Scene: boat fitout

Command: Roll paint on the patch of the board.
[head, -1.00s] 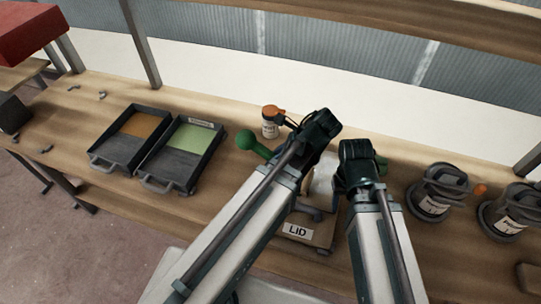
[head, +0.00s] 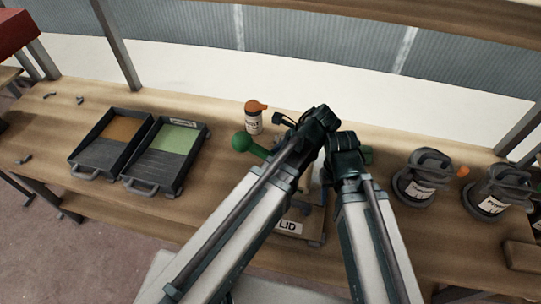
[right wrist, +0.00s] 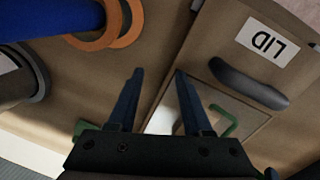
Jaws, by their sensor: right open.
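A brown board (head: 313,222) with a "LID" label lies on the bench, partly behind my arms. In the right wrist view, the board (right wrist: 212,42) shows a dark curved handle, a pale panel and a green bent piece. No paint roller can be made out for sure. A paint tray with orange (head: 122,128) and one with green (head: 175,138) stand at the left. My right gripper (head: 345,152) is over the bench by the board; in the right wrist view its fingers (right wrist: 159,72) are apart and empty. My left gripper (head: 318,122) is beside it, its jaws unclear.
A white bottle with an orange cap (head: 254,120) and a green ball-ended object (head: 243,142) stand left of my grippers. Two dark lidded pots (head: 420,178) (head: 495,192) stand at the right. A blue cylinder (right wrist: 50,18) and orange rings (right wrist: 125,25) show near my right fingers.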

